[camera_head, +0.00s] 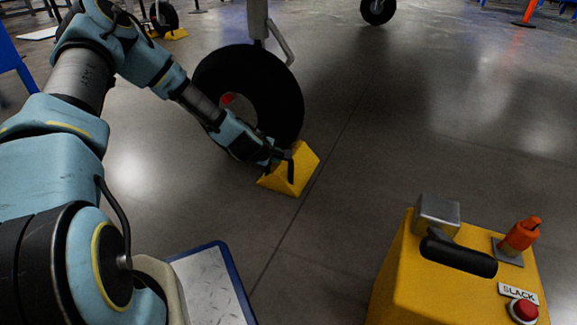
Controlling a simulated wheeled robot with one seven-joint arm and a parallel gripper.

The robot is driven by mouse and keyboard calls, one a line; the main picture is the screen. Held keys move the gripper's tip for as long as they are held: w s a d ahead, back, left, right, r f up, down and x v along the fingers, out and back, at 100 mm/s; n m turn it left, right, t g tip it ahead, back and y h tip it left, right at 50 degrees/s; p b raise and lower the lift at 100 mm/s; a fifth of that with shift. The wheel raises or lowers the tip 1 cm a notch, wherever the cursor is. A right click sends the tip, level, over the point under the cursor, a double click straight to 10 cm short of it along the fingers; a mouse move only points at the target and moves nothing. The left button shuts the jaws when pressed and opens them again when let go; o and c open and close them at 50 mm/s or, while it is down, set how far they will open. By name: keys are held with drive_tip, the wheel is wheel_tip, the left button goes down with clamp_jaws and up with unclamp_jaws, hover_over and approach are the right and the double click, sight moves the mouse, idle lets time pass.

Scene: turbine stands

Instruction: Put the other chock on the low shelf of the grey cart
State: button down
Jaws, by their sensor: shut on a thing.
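A yellow wedge chock (302,170) is on the floor beside the black tyre (262,85), at its lower right. My gripper (288,163) reaches down to the chock's near upper side and is shut on it. The fingers are small and dark here, and part of the chock is hidden behind them. I cannot tell whether the chock touches the tyre or is clear of the floor. No grey cart with a low shelf can be made out in this view.
A yellow unit (400,270) with an orange knob (520,234) and a red button (523,310) stands at front right. A blue-edged metal plate (205,290) is at the bottom. More yellow chocks (176,34) lie by a far wheel.

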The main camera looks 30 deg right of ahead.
drive_tip(key=shift+s+d+r+p, duration=0.2)
drive_tip(key=shift+s+d+p, duration=0.3)
drive_tip(key=shift+s+d, duration=0.45)
drive_tip(key=shift+s+d+r+p, duration=0.15)
drive_tip(key=shift+s+d+p, duration=0.45)
drive_tip(key=shift+s, duration=0.5)
drive_tip(key=shift+d, duration=0.1)
drive_tip(key=s+a+r+p, duration=0.3)
drive_tip(key=s+a, duration=0.4)
drive_tip(key=a, duration=0.1)
drive_tip(key=s+a+r+p, duration=0.3)
drive_tip(key=s+a, duration=0.3)
drive_tip(key=a, duration=0.3)
drive_tip(key=shift+s+a+p, duration=0.15)
drive_tip(key=shift+s+p, duration=0.2)
drive_tip(key=shift+p, duration=0.3)
drive_tip(key=shift+r, duration=0.15)
